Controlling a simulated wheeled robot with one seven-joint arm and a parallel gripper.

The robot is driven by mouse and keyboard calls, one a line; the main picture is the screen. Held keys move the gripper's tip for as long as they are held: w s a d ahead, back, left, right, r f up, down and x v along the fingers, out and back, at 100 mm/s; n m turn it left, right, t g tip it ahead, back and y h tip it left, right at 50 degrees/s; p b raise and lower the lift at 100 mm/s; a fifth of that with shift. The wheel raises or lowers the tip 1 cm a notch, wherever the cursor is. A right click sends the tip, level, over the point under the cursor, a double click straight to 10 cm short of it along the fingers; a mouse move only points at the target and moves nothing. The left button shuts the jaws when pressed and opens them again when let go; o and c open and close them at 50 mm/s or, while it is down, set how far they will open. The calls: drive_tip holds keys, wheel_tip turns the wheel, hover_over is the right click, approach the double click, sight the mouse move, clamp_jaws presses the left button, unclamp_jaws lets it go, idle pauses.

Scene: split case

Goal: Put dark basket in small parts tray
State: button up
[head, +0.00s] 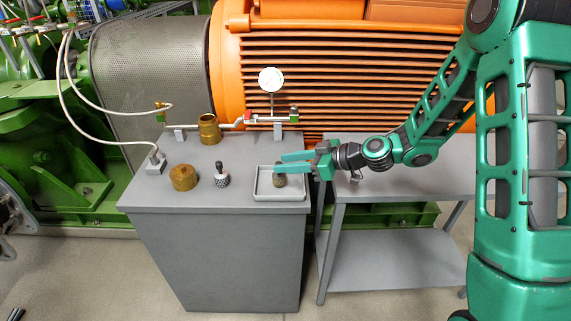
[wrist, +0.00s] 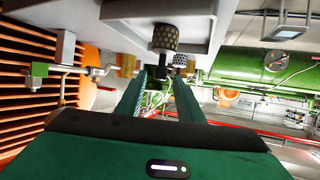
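The dark basket (head: 280,181), a small mesh cylinder, stands upright inside the small parts tray (head: 263,195), a shallow grey tray at the right of the grey cabinet top. My gripper (head: 280,163) is over the tray, its two green fingers spread apart above the basket; the lower finger hides its top. In the wrist view the scene is upside down: the basket (wrist: 165,38) rests against the tray (wrist: 138,27), and its dark stem shows between the separated fingers (wrist: 160,80). I see no finger clearly touching the stem.
A second mesh basket (head: 222,180) with a pale band and black knob stands left of the tray. A brass cap (head: 184,178) is farther left. A brass fitting (head: 209,130) and pipe with gauge (head: 271,80) stand behind. A lower grey table (head: 410,180) is at right.

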drive_tip(key=v, duration=1.1)
drive_tip(key=shift+s+d, duration=0.15)
drive_tip(key=s+d+f+m+g+h, duration=0.25)
drive_tip(key=s+d+m+h, duration=0.5)
drive_tip(key=s+d, duration=0.65)
drive_tip(key=s+d+r+m+g+h, duration=0.1)
drive_tip(key=s+d+r+m+h, duration=0.1)
drive_tip(key=s+d+m, duration=0.4)
drive_tip(key=s+d+r+m+g+h, duration=0.2)
drive_tip(key=s+d+r+m, duration=0.2)
drive_tip(key=s, duration=0.7)
drive_tip(key=d+m, duration=0.2)
drive_tip(key=d, duration=0.1)
drive_tip(key=shift+s+d, duration=0.3)
drive_tip(key=shift+d, duration=0.1)
